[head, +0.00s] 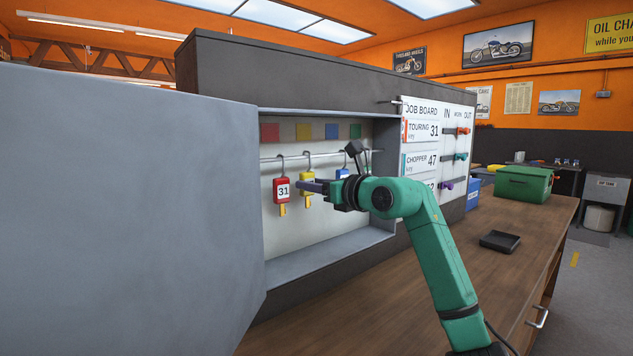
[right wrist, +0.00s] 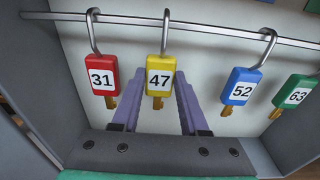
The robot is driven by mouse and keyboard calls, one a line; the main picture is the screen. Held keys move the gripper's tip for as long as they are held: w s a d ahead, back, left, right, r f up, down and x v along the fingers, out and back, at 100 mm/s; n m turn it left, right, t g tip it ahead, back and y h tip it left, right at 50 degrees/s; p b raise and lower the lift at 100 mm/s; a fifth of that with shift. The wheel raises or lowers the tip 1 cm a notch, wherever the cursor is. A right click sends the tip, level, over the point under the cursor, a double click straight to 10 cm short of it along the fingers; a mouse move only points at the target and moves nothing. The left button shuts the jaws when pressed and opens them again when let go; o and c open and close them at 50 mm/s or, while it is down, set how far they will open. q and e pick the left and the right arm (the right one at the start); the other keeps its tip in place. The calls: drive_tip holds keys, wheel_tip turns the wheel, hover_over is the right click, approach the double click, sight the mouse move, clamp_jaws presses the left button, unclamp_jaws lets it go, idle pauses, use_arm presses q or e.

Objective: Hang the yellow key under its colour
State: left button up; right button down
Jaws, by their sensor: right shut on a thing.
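The yellow key (head: 307,177), tagged 47, is upright in the open key cabinet. In the right wrist view the yellow key (right wrist: 158,75) hangs by its hook from the rail (right wrist: 215,28), between the red key (right wrist: 102,75) and the blue key (right wrist: 241,87). In the head view it is below the yellow colour patch (head: 303,131). My right gripper (head: 306,186) reaches in from the right and is shut on the yellow key, a purple finger on each side of its tag (right wrist: 158,100). My left gripper is not in view.
The green key (right wrist: 295,93) hangs right of the blue one. Red (head: 270,132), blue (head: 331,131) and green (head: 355,131) patches line the cabinet's back. The open grey door (head: 130,200) blocks the left. A job board (head: 430,145) stands right; a black tray (head: 500,241) lies on the bench.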

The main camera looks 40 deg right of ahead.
drive_tip(key=shift+c, duration=1.7)
unclamp_jaws()
drive_tip(key=shift+s, duration=0.1)
drive_tip(key=s+r+b, duration=0.1)
drive_tip(key=s+b, duration=0.6)
drive_tip(key=s, duration=0.7)
drive_tip(key=shift+s+a+b, duration=0.2)
drive_tip(key=shift+s+b, duration=0.05)
drive_tip(key=shift+b, duration=0.15)
